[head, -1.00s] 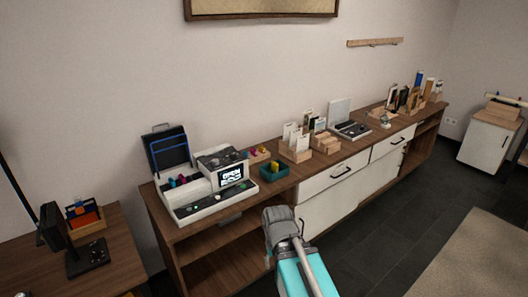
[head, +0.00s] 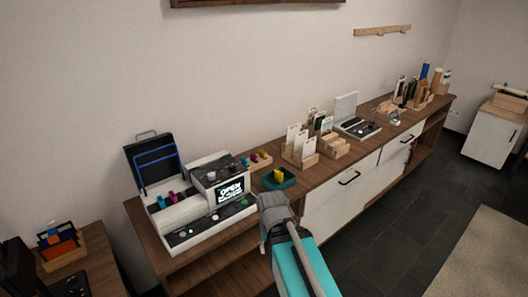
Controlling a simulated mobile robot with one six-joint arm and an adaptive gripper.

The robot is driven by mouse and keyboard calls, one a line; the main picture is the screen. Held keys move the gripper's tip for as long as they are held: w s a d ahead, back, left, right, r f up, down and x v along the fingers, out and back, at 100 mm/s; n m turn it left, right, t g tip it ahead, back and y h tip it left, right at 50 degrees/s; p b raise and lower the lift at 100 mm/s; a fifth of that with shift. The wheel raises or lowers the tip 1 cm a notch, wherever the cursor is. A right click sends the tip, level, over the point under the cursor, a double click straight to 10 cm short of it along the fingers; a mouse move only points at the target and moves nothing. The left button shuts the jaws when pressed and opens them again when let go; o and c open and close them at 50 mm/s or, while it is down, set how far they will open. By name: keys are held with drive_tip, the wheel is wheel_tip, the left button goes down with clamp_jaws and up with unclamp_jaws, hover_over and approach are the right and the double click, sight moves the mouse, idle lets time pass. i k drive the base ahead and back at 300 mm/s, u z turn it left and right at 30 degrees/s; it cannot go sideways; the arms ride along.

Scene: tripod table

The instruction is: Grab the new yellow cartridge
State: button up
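A yellow cartridge (head: 279,175) lies in a small dark teal tray (head: 267,185) on the sideboard, right of the printer-like machine. Behind the tray, a small wooden holder (head: 262,163) carries several small coloured pieces, among them a magenta and a yellowish one. The white and dark grey machine (head: 208,208) has its lid raised and a screen reading "OPEN" with a second line too small to read; magenta and teal cartridges show in its open bay. My gripper (head: 272,203) is in front of the sideboard's edge, below the tray in the picture and apart from it. Its fingertips are not clear.
Wooden racks with cards (head: 300,147) and a dark-topped device (head: 357,128) stand farther right on the sideboard (head: 160,232). White drawers are below. A side table with an orange and blue file holder (head: 62,248) is at left.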

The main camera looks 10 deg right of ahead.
sight(262, 154)
drive_tip(key=i, duration=1.25)
drive_tip(key=u, duration=0.05)
